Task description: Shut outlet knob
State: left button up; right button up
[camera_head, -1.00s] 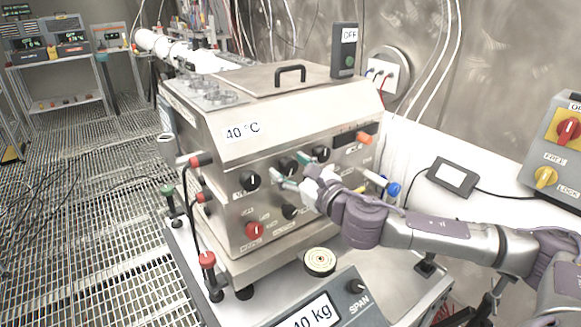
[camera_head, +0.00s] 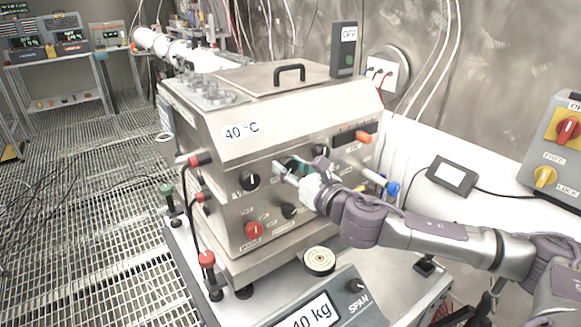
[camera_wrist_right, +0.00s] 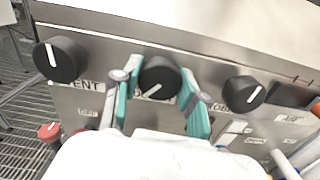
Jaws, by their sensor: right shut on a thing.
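A steel box with a row of black knobs stands on the bench. My right gripper (camera_head: 297,170) reaches its front from the right. In the right wrist view, its green-padded fingers (camera_wrist_right: 160,98) are on either side of the middle black knob (camera_wrist_right: 160,78), shut on it. The white pointer line on this knob is slanted. A left black knob (camera_wrist_right: 60,60) has a label ending in "VENT". A right black knob (camera_wrist_right: 243,93) has a partly hidden label. My left gripper is not in view.
A red knob (camera_head: 254,230) and a lower black knob (camera_head: 289,211) sit below the row. An orange handle (camera_head: 363,137) and a blue-ended valve (camera_head: 391,187) are to the right. A scale (camera_head: 325,310) stands in front. A switch box (camera_head: 560,150) is at far right.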

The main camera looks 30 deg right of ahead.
jog(key=m, duration=0.4)
jog(key=shift+m, duration=0.4)
jog(key=m, duration=0.3)
jog(key=shift+m, duration=0.3)
jog(key=m, duration=0.4)
jog(key=shift+m+p, duration=0.3)
jog(key=shift+p, duration=0.1)
jog(key=m, duration=0.3)
jog(key=shift+m+p, duration=0.3)
jog(key=shift+p, duration=0.05)
jog(key=m+p, duration=0.1)
jog(key=m, duration=0.4)
jog(key=shift+r+m+p, duration=0.15)
jog(key=shift+m+p, duration=0.15)
jog(key=shift+p, duration=0.1)
jog(key=m+p, duration=0.3)
jog(key=m, duration=0.3)
